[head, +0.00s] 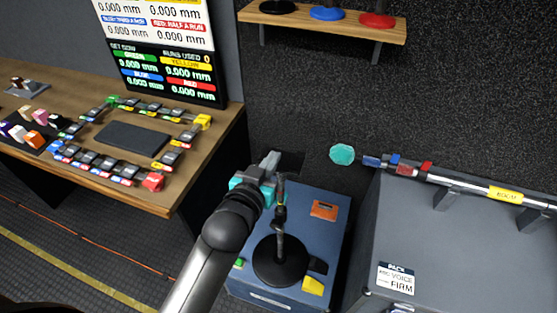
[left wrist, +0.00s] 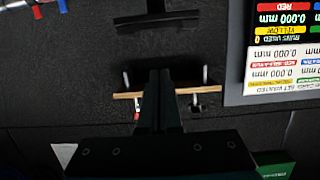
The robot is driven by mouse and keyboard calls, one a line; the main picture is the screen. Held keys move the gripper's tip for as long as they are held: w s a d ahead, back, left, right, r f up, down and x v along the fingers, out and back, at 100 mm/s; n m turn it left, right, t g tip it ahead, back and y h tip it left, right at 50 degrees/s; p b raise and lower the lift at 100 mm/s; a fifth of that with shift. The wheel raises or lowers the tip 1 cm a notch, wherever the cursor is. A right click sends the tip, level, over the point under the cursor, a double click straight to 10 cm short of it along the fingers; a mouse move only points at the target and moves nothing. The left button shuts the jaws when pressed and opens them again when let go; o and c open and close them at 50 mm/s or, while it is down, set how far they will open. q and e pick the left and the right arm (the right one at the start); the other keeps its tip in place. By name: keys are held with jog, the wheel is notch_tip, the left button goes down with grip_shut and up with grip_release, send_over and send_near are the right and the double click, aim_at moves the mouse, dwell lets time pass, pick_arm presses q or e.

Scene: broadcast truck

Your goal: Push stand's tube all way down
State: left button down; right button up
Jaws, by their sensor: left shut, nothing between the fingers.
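The stand has a round black base (head: 280,262) on the blue case. Its thin upright tube (head: 281,222) rises from the base, with a small yellowish and red part along it. My left gripper (head: 271,162) is shut and empty, at the top of the tube in the head view. I cannot tell whether it touches the tube. In the left wrist view my dark fingers (left wrist: 160,100) are together, with no object seen between them. My right gripper is not in view.
The blue case (head: 335,215) carries an orange label or box (head: 324,209) and a yellow piece (head: 313,285). A grey case (head: 480,240) at right holds a boom pole (head: 470,187). A wooden desk (head: 185,190) stands left. A wall shelf (head: 350,25) holds coloured discs.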

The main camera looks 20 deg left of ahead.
aim_at(279, 168)
pick_arm(q)
jog(key=x, duration=0.4)
jog(key=shift+w, duration=0.15)
notch_tip(279, 168, down, 3)
jog(key=shift+w+f, duration=0.1)
jog(key=shift+f, duration=0.5)
notch_tip(279, 168, down, 16)
jog(key=b, duration=1)
jog(key=shift+r, duration=0.1)
